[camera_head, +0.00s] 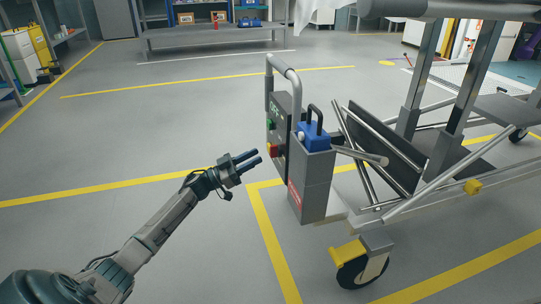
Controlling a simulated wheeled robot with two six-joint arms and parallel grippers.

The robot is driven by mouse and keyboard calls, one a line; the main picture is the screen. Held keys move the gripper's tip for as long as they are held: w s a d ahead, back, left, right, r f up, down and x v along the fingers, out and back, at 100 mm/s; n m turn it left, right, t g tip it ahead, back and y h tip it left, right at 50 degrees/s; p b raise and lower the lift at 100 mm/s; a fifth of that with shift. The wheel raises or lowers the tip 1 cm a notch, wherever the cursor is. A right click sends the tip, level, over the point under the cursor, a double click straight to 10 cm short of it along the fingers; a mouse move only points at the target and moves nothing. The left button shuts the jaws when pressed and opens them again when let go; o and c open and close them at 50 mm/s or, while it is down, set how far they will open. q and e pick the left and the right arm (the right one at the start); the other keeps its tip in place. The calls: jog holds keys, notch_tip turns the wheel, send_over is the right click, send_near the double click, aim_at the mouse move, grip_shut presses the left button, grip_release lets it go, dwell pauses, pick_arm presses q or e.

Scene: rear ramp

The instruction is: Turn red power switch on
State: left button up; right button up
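The red power switch (274,150) is on the left-facing panel of a grey control box (311,185) at the near end of a wheeled metal frame. The panel is seen at a steep angle, so the switch's exact position is hard to read. White lettering that looks like "OFF" (274,109) is higher on the panel. My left gripper (257,157) points toward the panel, just left of the red switch, and looks apart from it. Its two dark fingers lie close together with nothing visible between them; their gap is unclear. My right gripper is out of view.
A green button (269,124) sits above the red switch. A grey tubular handle (284,66) rises over the box, beside a blue part with a black handle (314,134). A yellow-fitted caster (362,268) stands below right. The floor left of the box is clear.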

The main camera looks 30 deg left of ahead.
aim_at(275, 151)
pick_arm(q)
jog(key=b+x, duration=0.2)
jog(key=x, duration=0.4)
jog(key=shift+c, duration=0.4)
grip_shut()
